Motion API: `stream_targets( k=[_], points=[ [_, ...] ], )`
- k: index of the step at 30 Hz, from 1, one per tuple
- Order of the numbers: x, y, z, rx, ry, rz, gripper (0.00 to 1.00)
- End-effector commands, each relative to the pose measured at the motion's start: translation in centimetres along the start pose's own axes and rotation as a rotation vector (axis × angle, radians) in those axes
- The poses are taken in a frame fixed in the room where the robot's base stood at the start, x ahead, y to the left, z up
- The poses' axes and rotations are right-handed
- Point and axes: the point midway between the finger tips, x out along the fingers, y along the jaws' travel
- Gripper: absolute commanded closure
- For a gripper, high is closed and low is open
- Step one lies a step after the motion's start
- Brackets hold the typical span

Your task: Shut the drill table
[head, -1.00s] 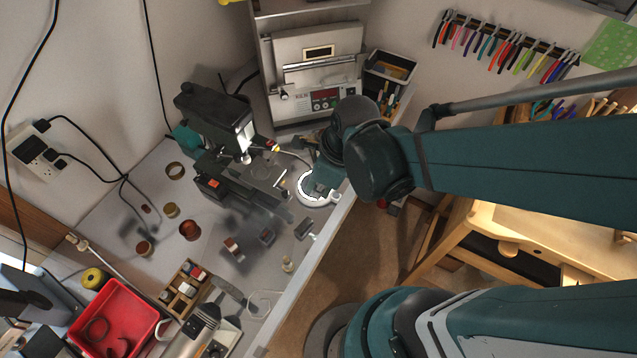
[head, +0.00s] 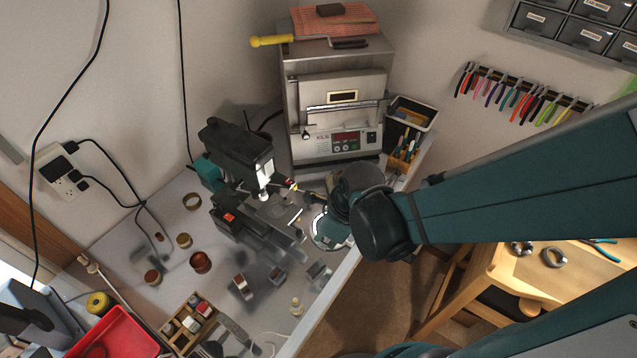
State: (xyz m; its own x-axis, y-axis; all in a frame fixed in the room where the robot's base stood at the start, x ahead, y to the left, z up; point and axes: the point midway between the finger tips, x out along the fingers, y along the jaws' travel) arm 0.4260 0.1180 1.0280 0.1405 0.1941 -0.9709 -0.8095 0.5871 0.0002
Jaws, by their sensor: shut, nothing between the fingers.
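The drill press stands on the grey workbench (head: 120,235) in the head view, with a black head (head: 238,150) and a teal motor housing (head: 207,172). Its flat grey drill table (head: 274,212) lies under the drill head, and a dark slide (head: 262,238) runs out from the base toward the lower right. I cannot tell how far the table is out. My gripper (head: 308,197) is just right of the drill table, small and partly hidden by my wrist. It looks shut and empty, and contact with the table cannot be made out.
Small blocks (head: 242,287), a wooden compartment box (head: 187,322) and a red tray (head: 115,335) occupy the bench front. A wooden table (head: 555,285) stands right.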

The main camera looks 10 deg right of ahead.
Motion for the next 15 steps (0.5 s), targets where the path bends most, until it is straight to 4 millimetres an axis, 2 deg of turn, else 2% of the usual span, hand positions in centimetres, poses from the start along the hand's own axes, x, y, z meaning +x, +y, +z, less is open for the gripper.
stream_targets(
  k=[6, 15],
  points=[
    [0.5, 0.0, 2.0, -0.002, 0.0, 0.0, 1.0],
    [0.9, 0.0, 3.2, -0.001, 0.0, 0.0, 1.0]
  ],
)
